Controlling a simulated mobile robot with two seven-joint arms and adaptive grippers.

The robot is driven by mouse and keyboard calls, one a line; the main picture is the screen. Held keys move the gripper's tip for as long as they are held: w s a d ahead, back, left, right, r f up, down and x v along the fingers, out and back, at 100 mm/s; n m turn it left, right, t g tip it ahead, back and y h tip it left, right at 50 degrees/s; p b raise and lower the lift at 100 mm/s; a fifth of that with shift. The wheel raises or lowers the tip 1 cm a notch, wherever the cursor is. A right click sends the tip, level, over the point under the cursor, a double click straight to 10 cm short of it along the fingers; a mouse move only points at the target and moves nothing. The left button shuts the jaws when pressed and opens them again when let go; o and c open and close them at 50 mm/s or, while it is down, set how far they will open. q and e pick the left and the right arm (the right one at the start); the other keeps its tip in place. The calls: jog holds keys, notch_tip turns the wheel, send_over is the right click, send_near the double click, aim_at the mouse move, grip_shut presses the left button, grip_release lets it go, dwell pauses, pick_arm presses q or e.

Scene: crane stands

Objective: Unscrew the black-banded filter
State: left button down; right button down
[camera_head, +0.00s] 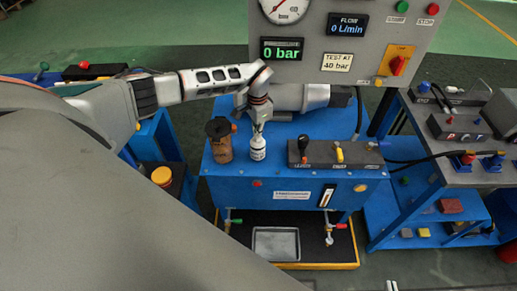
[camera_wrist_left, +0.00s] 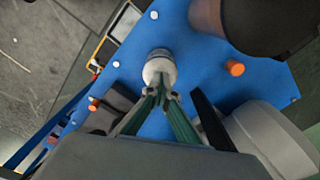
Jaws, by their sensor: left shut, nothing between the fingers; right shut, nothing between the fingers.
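A white bottle-shaped filter (camera_head: 257,149) with dark markings stands upright on the blue bench top (camera_head: 290,178); its pale round top also shows in the left wrist view (camera_wrist_left: 159,66). A brown cylinder with a wide black upper part (camera_head: 219,142) stands just left of it. I cannot tell for certain which one is the black-banded filter. My left gripper (camera_head: 257,129) is directly above the white filter, pointing down. Its green fingers are closed together with their tips (camera_wrist_left: 161,92) at or just above the filter's top. Small pale tips at the bottom edge seem to be my right gripper (camera_head: 391,286).
A grey valve block with levers (camera_head: 335,154) stands right of the white filter. A grey horizontal cylinder (camera_head: 303,97) lies behind it, below the gauge panel (camera_head: 340,35). A drip tray (camera_head: 276,243) sits below the bench. A blue side table (camera_head: 455,150) stands at right.

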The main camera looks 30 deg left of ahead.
pick_arm(q)
jog(key=n, duration=0.4)
jog(key=shift+d, duration=0.1)
jog(key=shift+n, duration=0.6)
jog(key=shift+r, duration=1.25)
dwell(4.2)
jog(key=c, duration=2.4)
grip_release()
jog(key=shift+o, duration=0.2)
jog(key=shift+r, duration=2.5)
